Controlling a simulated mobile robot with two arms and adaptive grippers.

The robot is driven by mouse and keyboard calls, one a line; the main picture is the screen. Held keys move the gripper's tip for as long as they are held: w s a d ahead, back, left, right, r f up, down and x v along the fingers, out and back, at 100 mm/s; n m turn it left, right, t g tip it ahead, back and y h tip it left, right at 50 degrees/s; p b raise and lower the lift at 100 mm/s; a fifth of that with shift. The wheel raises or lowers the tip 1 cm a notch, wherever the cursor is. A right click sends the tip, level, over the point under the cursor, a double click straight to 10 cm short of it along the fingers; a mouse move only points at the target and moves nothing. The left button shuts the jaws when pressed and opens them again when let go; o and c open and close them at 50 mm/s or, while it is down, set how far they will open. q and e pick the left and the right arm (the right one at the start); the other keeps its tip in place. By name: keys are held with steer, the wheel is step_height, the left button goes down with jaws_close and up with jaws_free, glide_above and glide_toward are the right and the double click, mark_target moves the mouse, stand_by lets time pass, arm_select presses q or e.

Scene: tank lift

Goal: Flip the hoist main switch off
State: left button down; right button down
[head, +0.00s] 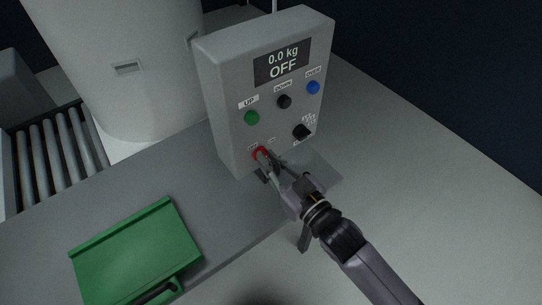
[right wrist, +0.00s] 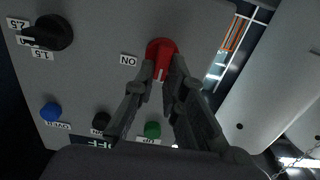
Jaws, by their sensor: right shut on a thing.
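The hoist control box (head: 233,118) stands on the grey bench, and its display (head: 282,62) reads "0.0 kg OFF". The red main switch (head: 260,153) is at the lower left of its face. In the right wrist view the red switch (right wrist: 161,50) sits between my fingertips, with an "ON" label beside it. My right gripper (head: 268,163) is shut on the red switch, and its fingers (right wrist: 160,82) hide part of it. My left gripper is not in view.
The box also carries a green UP button (head: 251,117), a black DOWN button (head: 284,101), a blue OVER button (head: 313,87) and a black selector knob (head: 301,131). A green tray-like object (head: 140,250) lies at front left. A large pale tank (head: 128,68) and rollers (head: 42,150) are behind.

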steer(key=c, duration=1.6)
jaws_free()
steer(key=shift+c, duration=0.2)
steer(key=v, duration=1.2)
